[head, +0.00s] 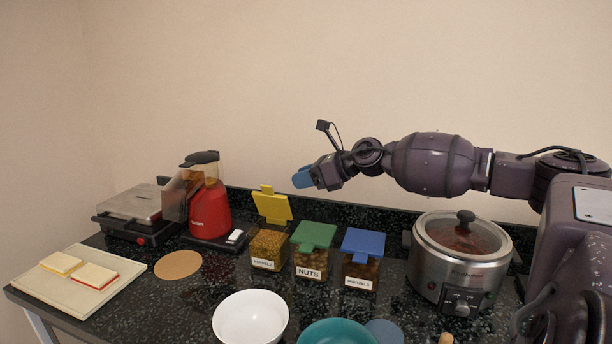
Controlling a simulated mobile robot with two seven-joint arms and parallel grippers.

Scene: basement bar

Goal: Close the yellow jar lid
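The yellow jar lid (273,206) stands tilted up, open, on the leftmost of three clear square jars. The jar under it (267,248) is filled with small brownish pieces and has a white label. My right gripper (303,178) has blue fingertips and is in the air, above and to the right of the yellow lid, pointing left. It is apart from the lid. Whether its fingers are open or shut does not show. My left gripper is not in the head view.
A jar labelled NUTS with a green lid (314,235) and a jar with a blue lid (362,242) stand close to the right, both lids down. A red blender (209,208) is left, a slow cooker (458,262) right. A white bowl (250,318) and teal bowl (337,333) are in front.

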